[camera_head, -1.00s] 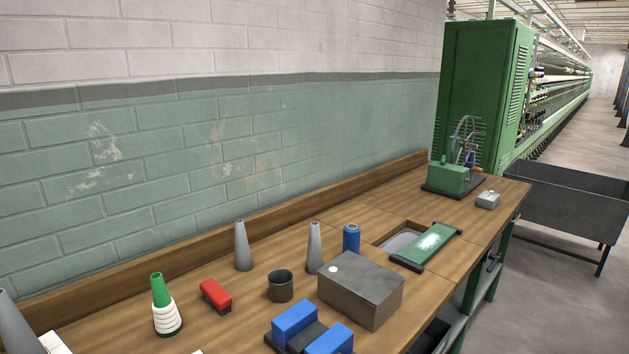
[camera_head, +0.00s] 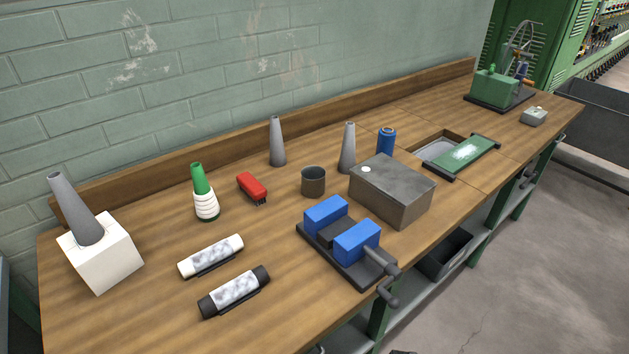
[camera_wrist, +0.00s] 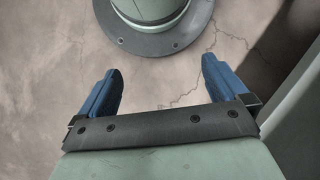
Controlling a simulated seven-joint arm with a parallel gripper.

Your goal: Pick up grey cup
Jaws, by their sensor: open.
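The grey cup (camera_head: 313,182) stands upright on the wooden workbench (camera_head: 150,315), near the middle of the head view. It is a short dark grey cylinder with its open mouth up. A grey metal box is close to its right and grey cones stand behind it. My gripper (camera_wrist: 161,92) shows in the wrist view, with two blue fingers wide apart and nothing between them. It is over the concrete floor, with a round green base beyond the fingers. The cup is not in the wrist view, and my gripper is not clearly seen in the head view.
The grey box (camera_head: 393,190) and a blue vise (camera_head: 345,240) stand right and in front of the cup. A red brush-like object (camera_head: 252,187) and a green-topped cone (camera_head: 204,192) are to its left. Bare wood lies just left of the cup.

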